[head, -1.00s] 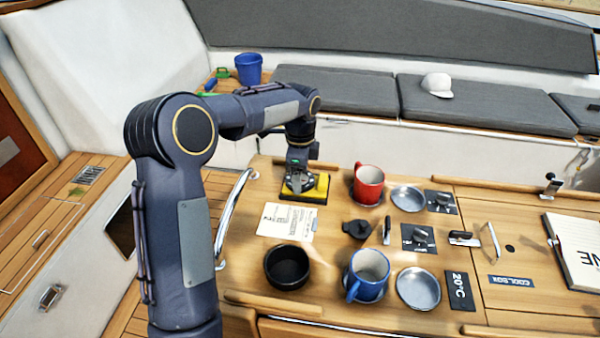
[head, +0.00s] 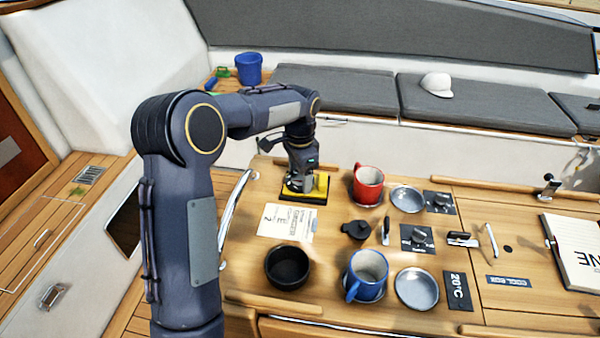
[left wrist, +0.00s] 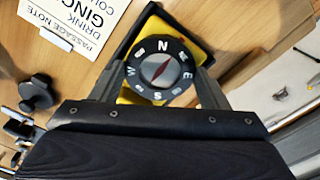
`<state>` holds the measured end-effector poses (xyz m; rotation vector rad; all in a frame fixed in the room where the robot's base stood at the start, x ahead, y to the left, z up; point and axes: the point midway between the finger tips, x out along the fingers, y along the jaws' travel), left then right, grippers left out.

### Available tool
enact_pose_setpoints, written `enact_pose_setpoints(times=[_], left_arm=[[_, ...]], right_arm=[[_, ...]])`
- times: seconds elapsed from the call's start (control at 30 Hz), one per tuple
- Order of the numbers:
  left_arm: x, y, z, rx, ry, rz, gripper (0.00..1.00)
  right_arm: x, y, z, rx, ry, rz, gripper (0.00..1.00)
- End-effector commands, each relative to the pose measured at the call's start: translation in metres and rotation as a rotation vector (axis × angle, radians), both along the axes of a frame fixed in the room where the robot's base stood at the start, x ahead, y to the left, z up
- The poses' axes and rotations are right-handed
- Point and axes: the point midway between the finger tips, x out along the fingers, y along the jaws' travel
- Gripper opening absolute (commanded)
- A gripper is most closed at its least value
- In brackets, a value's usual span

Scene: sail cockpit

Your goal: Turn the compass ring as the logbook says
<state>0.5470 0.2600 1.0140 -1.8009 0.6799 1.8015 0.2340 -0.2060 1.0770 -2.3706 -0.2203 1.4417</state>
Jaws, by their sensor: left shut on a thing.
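The compass (head: 322,186) has a yellow base on a dark pad, at the back left of the table. N points to the top of that picture. My left gripper (head: 303,184) reaches down onto the compass, its fingers shut on opposite sides of the ring. The open logbook (head: 578,252) lies at the right edge, cut off by the frame; large letters "NE" show on its page. My right gripper is out of view.
A passage note (head: 287,222) lies in front of the compass. A red mug (head: 368,184), a black bowl (head: 288,267), a blue mug (head: 367,272), metal dishes (head: 417,289) and a small black knob (head: 357,230) stand nearby. A rail runs along the table's left edge.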

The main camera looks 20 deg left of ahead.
Motion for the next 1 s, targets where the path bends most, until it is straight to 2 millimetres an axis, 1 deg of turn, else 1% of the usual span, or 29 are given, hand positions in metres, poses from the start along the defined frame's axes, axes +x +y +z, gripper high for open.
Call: enact_pose_setpoints(times=[0.2,0.37,0.9,0.93,1.0], left_arm=[[0.0002,-0.0008,0.0008,-0.001,-0.001,0.118,0.46],[0.0001,-0.0005,0.0006,-0.001,-0.001,0.172,0.46],[0.0002,-0.0004,0.0005,-0.001,-0.001,0.2,0.46],[0.0002,-0.0004,0.0005,-0.001,-0.001,0.2,0.7],[0.0002,-0.0004,0.0005,-0.001,-0.001,0.2,0.79]], right_arm=[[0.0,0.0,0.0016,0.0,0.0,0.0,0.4],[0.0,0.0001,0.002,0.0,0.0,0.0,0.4],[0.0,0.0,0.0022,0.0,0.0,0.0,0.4],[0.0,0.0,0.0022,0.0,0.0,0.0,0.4],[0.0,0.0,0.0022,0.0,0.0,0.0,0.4]])
